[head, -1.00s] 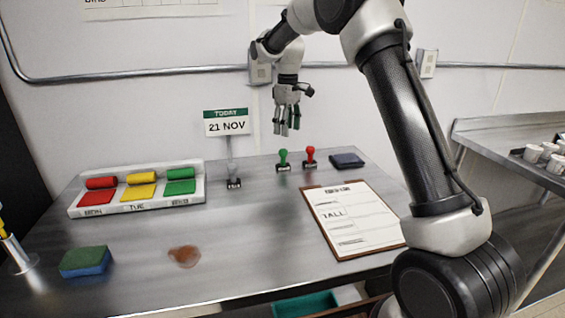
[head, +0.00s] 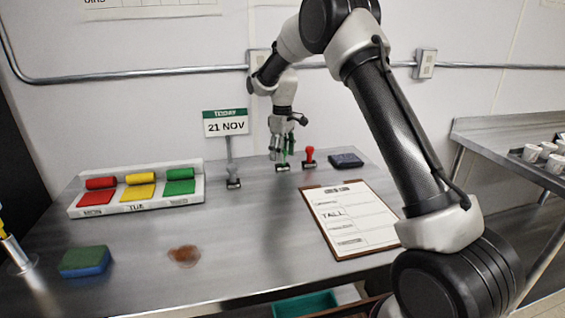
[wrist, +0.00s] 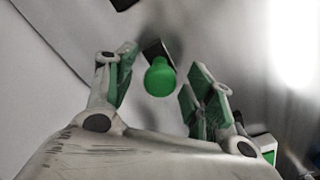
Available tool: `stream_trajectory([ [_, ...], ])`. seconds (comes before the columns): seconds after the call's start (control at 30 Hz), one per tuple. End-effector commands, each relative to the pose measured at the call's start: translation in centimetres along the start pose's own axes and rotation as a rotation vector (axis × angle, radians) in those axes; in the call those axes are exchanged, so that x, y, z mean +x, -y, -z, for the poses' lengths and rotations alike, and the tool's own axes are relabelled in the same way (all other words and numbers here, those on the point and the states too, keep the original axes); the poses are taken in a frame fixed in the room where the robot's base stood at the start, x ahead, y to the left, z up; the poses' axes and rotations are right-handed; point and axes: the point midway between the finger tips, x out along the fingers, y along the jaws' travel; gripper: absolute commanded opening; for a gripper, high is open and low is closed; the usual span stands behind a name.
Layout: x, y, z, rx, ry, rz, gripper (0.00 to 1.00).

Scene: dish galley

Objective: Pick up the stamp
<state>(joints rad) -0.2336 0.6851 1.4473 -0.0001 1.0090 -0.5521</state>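The green stamp (head: 283,167) stands upright near the back of the metal table, its upper part partly hidden by my fingers. In the wrist view its round green handle (wrist: 160,78) shows between the fingers, with the dark base behind it. My gripper (head: 281,151) points down over this stamp, with its fingers open on either side and gaps to the handle. A red stamp (head: 309,157) stands just to the right. A small grey-handled piece with a dark base (head: 233,178) stands to the left, below the date sign.
A date sign (head: 226,123) reads 21 NOV. A tray (head: 140,207) with red, yellow and green blocks is left. A dark blue pad (head: 346,160) lies back right, a clipboard (head: 352,219) right. A sponge (head: 85,261) and brown spill (head: 184,256) are in front.

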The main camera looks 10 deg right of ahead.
Motion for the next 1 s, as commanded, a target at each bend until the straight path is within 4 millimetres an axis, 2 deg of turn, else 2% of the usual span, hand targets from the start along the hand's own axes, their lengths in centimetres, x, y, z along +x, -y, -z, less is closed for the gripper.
stream_trajectory([
  [0.03,0.0,0.0,0.0,0.0,0.0,0.0,0.42],
  [0.23,0.0,0.0,0.0,0.0,0.0,0.0,0.05],
  [0.27,0.0,0.0,0.0,0.0,0.0,0.0,0.03],
  [0.57,-0.5,0.0,0.0,0.0,-0.001,-0.001,0.03],
  [0.67,-1.8,-0.1,0.1,0.0,-0.003,-0.002,0.03],
  [1.0,-8.6,0.0,0.1,0.0,-0.003,-0.002,0.03],
])
